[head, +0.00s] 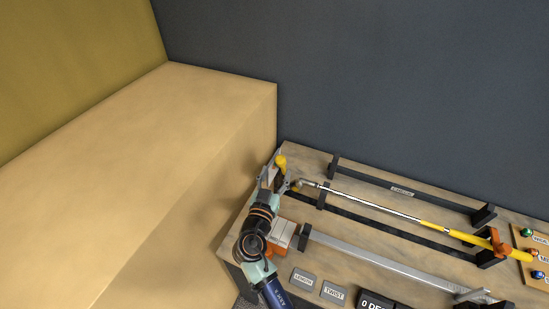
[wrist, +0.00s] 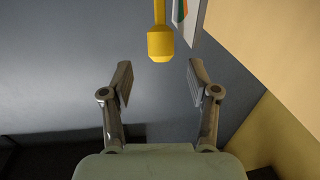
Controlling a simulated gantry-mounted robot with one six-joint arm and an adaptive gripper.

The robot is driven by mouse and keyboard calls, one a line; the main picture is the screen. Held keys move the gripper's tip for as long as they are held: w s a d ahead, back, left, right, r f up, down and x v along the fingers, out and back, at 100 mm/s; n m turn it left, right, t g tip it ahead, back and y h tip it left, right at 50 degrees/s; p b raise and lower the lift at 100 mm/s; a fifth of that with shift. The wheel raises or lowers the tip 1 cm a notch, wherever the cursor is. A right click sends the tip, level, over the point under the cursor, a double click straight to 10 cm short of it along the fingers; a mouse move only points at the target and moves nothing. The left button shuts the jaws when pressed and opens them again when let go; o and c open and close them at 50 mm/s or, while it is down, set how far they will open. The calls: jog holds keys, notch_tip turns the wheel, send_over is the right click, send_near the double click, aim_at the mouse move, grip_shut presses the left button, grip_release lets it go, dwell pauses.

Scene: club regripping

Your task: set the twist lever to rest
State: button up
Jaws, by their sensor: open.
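The twist lever ends in a yellow knob (head: 281,162) at the far left end of the workbench. In the wrist view the yellow knob (wrist: 160,45) hangs from a thin yellow stem at the top centre, beyond and between my fingertips. A pale plate (wrist: 188,18) with green and orange bands stands just right of the stem. My gripper (head: 275,180) is close to the knob in the head view. In the wrist view my gripper (wrist: 157,82) is open and empty, its two pads apart and not touching the knob.
A golf club with a yellow grip (head: 445,231) lies across black supports, near an orange clamp (head: 499,246). A metal rail (head: 390,264), LENGTH and TWIST labels (head: 333,292) and a dark display (head: 375,301) are nearer. A large tan block (head: 150,170) stands left of the bench.

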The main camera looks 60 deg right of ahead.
aim_at(279, 163)
jog(key=x, duration=0.6)
jog(key=shift+d+r, duration=0.1)
jog(key=shift+d, duration=0.05)
jog(key=shift+c, duration=0.3)
grip_shut()
